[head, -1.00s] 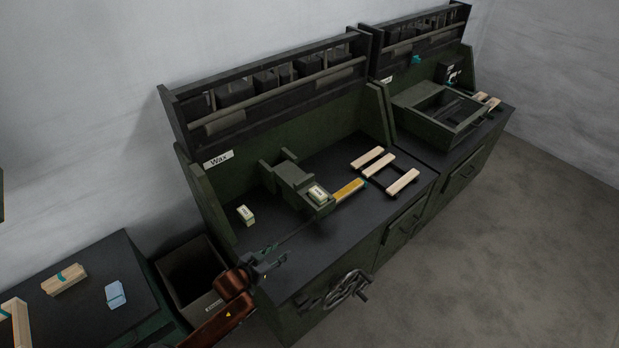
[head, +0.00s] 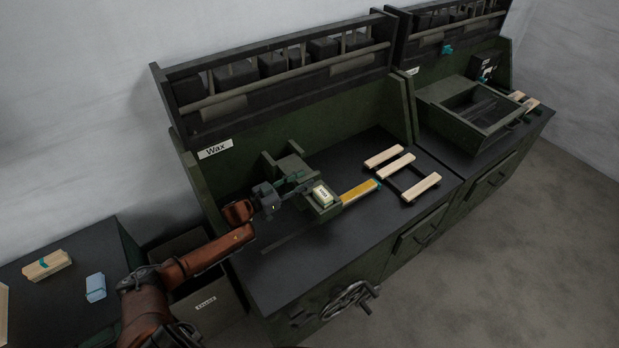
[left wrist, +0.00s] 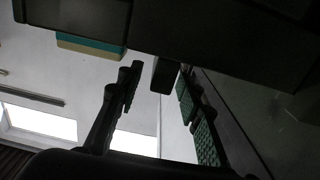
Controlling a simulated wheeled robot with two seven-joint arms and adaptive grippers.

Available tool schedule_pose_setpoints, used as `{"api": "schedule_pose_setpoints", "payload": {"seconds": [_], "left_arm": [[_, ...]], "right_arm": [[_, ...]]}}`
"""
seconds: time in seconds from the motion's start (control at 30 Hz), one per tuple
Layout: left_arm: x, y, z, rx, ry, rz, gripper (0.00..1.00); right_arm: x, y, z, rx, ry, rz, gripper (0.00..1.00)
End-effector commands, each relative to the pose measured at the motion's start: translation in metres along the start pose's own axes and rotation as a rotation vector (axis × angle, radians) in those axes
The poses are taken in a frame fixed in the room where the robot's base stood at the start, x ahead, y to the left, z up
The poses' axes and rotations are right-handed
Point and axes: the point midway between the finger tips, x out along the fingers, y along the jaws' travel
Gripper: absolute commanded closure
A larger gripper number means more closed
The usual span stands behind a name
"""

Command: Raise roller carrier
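The dark green carrier-like fixture (head: 294,167) stands on the wax bench, with a pale labelled block (head: 323,195) on its front part. I cannot tell for sure which part is the roller carrier. My left gripper (head: 298,185) is at the fixture's left side and appears to reach its edge. In the left wrist view the fingers (left wrist: 160,110) are apart, with green pads on the right one. A dark body (left wrist: 200,35) spans the top of that view, and a small dark block (left wrist: 165,75) shows between the fingers. Contact is unclear. My right gripper is out of view.
A yellow strip (head: 360,190) lies right of the fixture, near a frame with pale slats (head: 397,167). A handwheel (head: 350,300) projects from the bench front. A bin (head: 205,300) stands left of the bench. The front bench top (head: 330,255) is clear.

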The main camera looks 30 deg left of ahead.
Motion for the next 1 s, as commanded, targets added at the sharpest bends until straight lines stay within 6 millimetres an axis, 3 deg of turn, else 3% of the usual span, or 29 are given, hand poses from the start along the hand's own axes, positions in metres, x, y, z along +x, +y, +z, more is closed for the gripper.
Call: {"api": "schedule_pose_setpoints", "payload": {"seconds": [0.2, 0.57, 1.0], "left_arm": [[0.025, 0.000, 0.001, -0.001, -0.001, -0.002, 0.67], [0.029, -0.001, 0.001, -0.001, -0.002, -0.004, 0.67], [0.029, -0.001, 0.001, -0.001, -0.002, -0.004, 0.96]], "right_arm": [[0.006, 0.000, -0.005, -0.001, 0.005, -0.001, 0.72], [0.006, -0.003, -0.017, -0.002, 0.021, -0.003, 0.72], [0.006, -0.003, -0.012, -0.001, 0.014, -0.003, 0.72]]}}
